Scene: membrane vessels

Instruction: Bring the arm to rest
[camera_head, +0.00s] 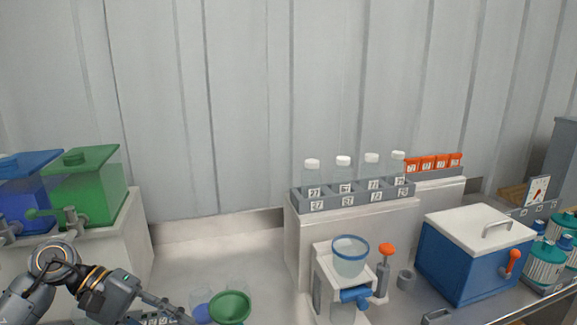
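My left arm comes in at the lower left of the head view, in front of the white block under the coloured tanks. Its gripper (165,304) points to the right, low over the counter, beside a green funnel (230,307). The fingers are small and partly cut off by the lower edge, so I cannot tell whether they are open or shut. I see nothing clearly held in them. My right gripper is not in view.
A blue tank and a green tank (90,185) stand at the left. A rack (352,199) of capped bottles, a blue-rimmed vessel (350,257) on a stand, an orange-topped tool (385,265) and a blue box (470,255) stand right. Some counter (215,255) behind the funnel is bare.

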